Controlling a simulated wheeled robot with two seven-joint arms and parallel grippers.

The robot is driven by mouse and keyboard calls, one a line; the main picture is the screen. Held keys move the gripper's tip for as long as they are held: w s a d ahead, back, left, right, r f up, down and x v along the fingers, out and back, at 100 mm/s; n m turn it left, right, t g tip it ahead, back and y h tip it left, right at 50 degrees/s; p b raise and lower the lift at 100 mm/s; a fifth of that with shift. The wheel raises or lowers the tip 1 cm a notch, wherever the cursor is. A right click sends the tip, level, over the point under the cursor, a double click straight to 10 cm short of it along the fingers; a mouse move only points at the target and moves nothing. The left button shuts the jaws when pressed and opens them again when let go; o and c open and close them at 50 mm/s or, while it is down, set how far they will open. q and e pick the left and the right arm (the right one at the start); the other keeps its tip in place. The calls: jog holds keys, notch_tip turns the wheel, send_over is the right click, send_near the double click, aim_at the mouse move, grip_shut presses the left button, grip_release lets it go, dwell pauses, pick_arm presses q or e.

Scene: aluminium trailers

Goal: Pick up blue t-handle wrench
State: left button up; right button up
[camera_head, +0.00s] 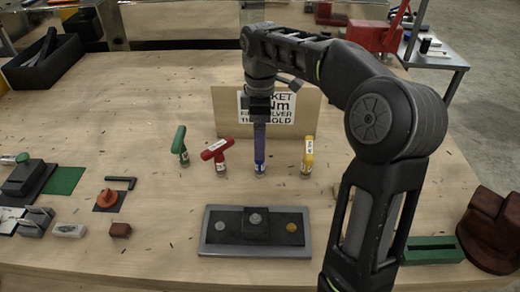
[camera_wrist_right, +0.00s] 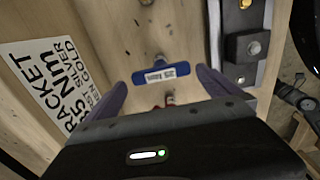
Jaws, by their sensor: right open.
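The blue t-handle wrench shows in the right wrist view, with its blue labelled handle (camera_wrist_right: 153,76) lying between the fingertips, a gap visible on each side. In the head view its lower end (camera_head: 260,170) shows just below the fingers, and the handle is mostly hidden. My right gripper (camera_head: 259,145) points down over the wrench. In the wrist view its two purple fingers (camera_wrist_right: 162,78) are spread apart and empty. My left gripper is not in view.
A green wrench (camera_head: 180,145) and a red wrench (camera_head: 216,151) stand left of the blue one, a yellow wrench (camera_head: 307,154) right. A labelled wooden board (camera_head: 308,110) stands behind. A grey tray (camera_head: 255,250) with bolts lies in front.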

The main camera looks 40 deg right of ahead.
jog(key=shift+a, duration=0.1)
jog(key=shift+f, duration=1.3)
jog(key=shift+f, duration=0.1)
notch_tip(320, 180, down, 5)
jog(key=shift+p, duration=0.6)
jog(key=shift+c, duration=0.6)
jog(key=c, duration=1.6)
notch_tip(320, 180, up, 10)
jog(key=shift+r, duration=0.1)
